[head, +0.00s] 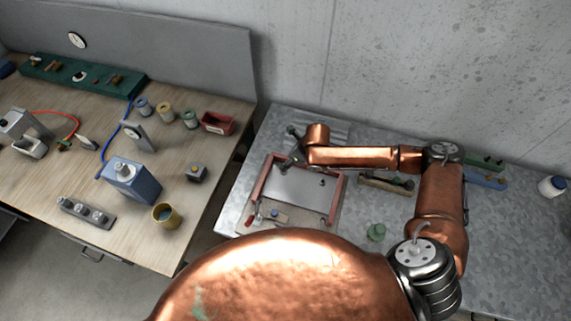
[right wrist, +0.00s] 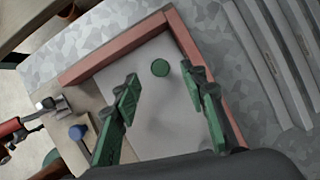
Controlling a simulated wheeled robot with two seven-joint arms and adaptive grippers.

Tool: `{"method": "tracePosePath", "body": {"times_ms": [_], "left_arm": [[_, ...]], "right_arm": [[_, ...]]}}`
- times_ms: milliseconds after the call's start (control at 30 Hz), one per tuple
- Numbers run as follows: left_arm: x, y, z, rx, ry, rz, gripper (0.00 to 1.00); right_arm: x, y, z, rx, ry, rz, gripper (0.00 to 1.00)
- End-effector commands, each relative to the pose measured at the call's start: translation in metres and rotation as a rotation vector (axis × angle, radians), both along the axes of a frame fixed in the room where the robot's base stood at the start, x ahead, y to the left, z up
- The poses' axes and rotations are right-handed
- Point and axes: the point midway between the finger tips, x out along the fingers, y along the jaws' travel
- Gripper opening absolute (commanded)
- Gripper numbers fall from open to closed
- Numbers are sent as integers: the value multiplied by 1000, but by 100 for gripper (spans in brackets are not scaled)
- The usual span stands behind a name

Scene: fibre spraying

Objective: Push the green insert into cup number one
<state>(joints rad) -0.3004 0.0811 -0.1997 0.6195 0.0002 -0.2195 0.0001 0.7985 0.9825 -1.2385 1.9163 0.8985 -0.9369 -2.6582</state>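My right gripper (head: 288,160) is over the back left part of a red-framed tray (head: 336,190). In the right wrist view the gripper (right wrist: 160,82) is open, its two green fingers apart with nothing between them. A green round piece (right wrist: 160,67), possibly the insert, is on the pale panel just beyond the fingertips. I cannot make it out in the head view. Three small cups, blue-grey (head: 143,107), yellow (head: 165,112) and green (head: 189,119), stand on the wooden bench; no numbers are readable. My left gripper is out of view.
A yellow cup (head: 167,215), a blue box (head: 131,182) and a red bin (head: 217,123) are on the wooden bench. A blue knob (right wrist: 78,132) sits by the tray's front.

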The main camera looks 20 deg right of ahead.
Motion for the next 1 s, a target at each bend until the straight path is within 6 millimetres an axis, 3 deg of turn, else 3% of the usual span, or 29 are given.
{"method": "tracePosePath", "body": {"times_ms": [200,400,1000], "left_arm": [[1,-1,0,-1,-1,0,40],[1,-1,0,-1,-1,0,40],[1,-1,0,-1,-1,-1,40]], "right_arm": [[-13,-13,43,-2,-3,0,39],[-21,-19,65,-2,-1,0,39],[-23,-20,70,-1,1,0,39]]}}
